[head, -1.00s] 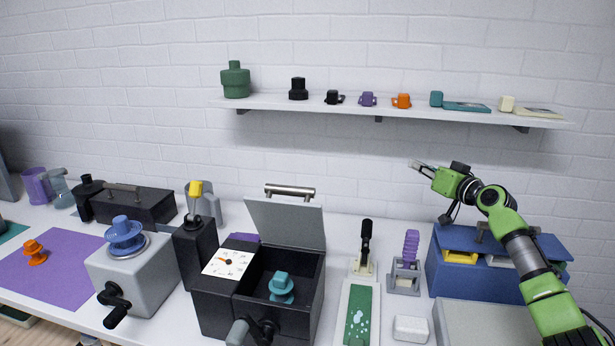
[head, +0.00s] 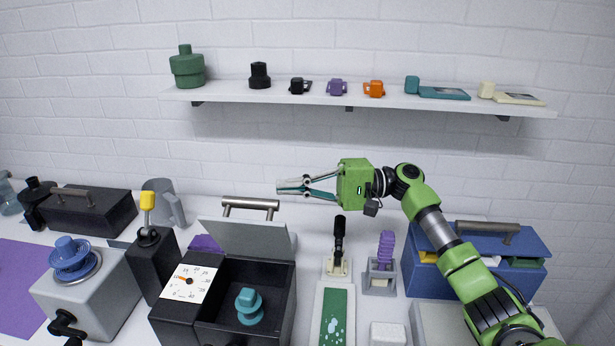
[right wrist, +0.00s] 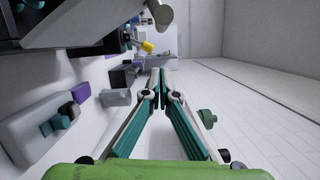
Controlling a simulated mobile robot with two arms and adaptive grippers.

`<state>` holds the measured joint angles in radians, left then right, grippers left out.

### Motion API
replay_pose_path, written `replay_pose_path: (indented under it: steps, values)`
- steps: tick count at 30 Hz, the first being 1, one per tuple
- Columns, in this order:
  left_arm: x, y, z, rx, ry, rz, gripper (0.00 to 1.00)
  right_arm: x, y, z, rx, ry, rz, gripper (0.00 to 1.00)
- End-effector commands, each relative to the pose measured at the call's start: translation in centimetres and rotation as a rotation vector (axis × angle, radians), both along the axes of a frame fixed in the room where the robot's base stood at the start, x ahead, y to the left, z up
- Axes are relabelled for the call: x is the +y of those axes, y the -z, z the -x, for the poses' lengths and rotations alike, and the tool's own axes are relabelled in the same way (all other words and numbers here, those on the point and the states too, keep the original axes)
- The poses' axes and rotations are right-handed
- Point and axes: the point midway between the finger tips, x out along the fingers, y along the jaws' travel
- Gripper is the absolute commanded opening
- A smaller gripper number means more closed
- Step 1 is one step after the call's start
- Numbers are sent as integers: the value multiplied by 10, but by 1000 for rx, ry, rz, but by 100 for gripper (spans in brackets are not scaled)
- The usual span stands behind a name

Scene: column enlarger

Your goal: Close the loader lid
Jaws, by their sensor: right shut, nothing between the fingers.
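The loader (head: 215,300) is a black open box with a white dial on its left part. Its grey lid (head: 247,238) stands raised at the back, with a metal bar handle (head: 250,204) along its top edge. A teal stepped piece (head: 249,306) sits inside the box. My right gripper (head: 283,187) is shut and empty, pointing left, above and just right of the handle; I see no contact. In the right wrist view its fingers (right wrist: 161,88) meet, and the lid (right wrist: 90,20) appears at upper left. My left gripper is not in view.
A grey box with a blue knob (head: 75,262) and a black post with a yellow tip (head: 150,262) stand left of the loader. A green board (head: 334,318), a purple brush (head: 386,252) and a blue case (head: 520,272) are at right. A shelf (head: 360,101) runs above.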

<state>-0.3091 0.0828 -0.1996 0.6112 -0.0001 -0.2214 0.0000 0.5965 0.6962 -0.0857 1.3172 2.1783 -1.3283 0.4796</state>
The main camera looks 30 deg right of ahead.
Motion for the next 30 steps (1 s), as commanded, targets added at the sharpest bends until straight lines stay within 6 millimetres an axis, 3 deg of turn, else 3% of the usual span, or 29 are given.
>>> replay_pose_path:
  steps: [1,5,9,16,30]
  values:
    - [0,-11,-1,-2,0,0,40,11,-7,-3,0,-3,0,0]
    - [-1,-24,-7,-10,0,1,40,37,-7,-13,-1,-2,0,0]
    - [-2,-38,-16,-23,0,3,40,46,-7,6,0,0,4,0]
    - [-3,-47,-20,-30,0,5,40,55,-7,19,-1,2,3,0]
    - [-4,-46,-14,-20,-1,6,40,58,-6,21,-8,2,5,0]
